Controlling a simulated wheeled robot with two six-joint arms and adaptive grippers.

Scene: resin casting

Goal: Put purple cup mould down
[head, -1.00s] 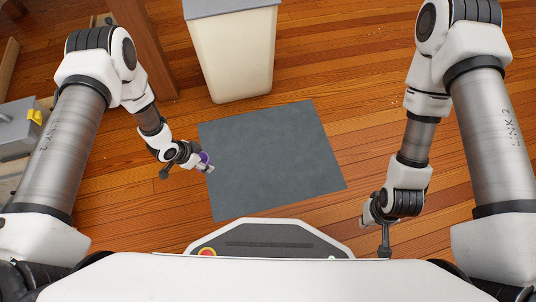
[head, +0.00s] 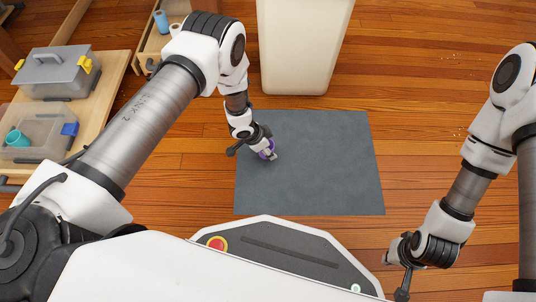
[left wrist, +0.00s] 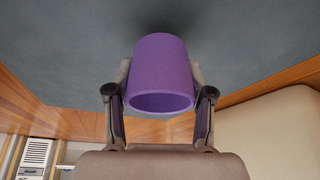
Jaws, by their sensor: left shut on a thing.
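The purple cup mould (left wrist: 162,68) is between the two fingers of my left gripper (left wrist: 160,80) in the left wrist view, with its open mouth facing the camera. The gripper is shut on it. In the head view a bit of the purple cup mould (head: 266,154) shows beside the left gripper (head: 272,154), over the left part of the grey mat (head: 325,165). A dark shadow lies on the mat beyond the cup. I cannot tell how high the cup is above it. My right gripper (head: 389,258) is off the mat at the lower right; its fingers are too small to read.
A tall cream bin (head: 305,50) stands behind the mat. A wooden shelf (head: 108,92) at the left holds a grey-lidded toolbox (head: 55,72) and a clear box (head: 30,125) with a teal cup. The mat's middle and right are bare.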

